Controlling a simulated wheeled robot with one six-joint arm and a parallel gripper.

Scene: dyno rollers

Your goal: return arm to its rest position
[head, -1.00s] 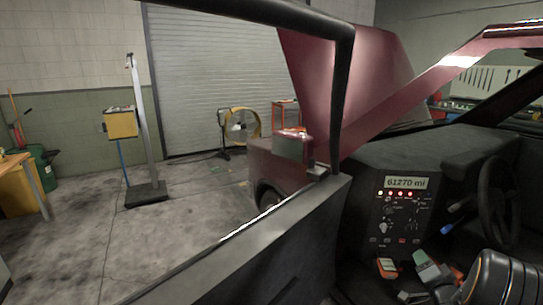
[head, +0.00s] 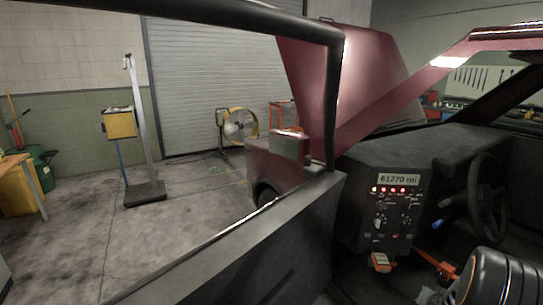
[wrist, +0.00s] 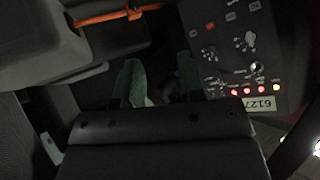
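My gripper (wrist: 158,82) shows in the wrist view as two green-tipped fingers set apart, with nothing clearly held between them. It hangs inside the car beside the dashboard's control panel (wrist: 242,45). In the head view the fingers cannot be made out.
The open car door (head: 230,245) and its window frame (head: 332,100) stand left of the cabin. An orange-topped item (head: 381,261) sits below the panel. An orange bar (head: 440,265) lies near my arm. Open floor (head: 90,255) is outside, with a yellow fan (head: 240,125) farther back.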

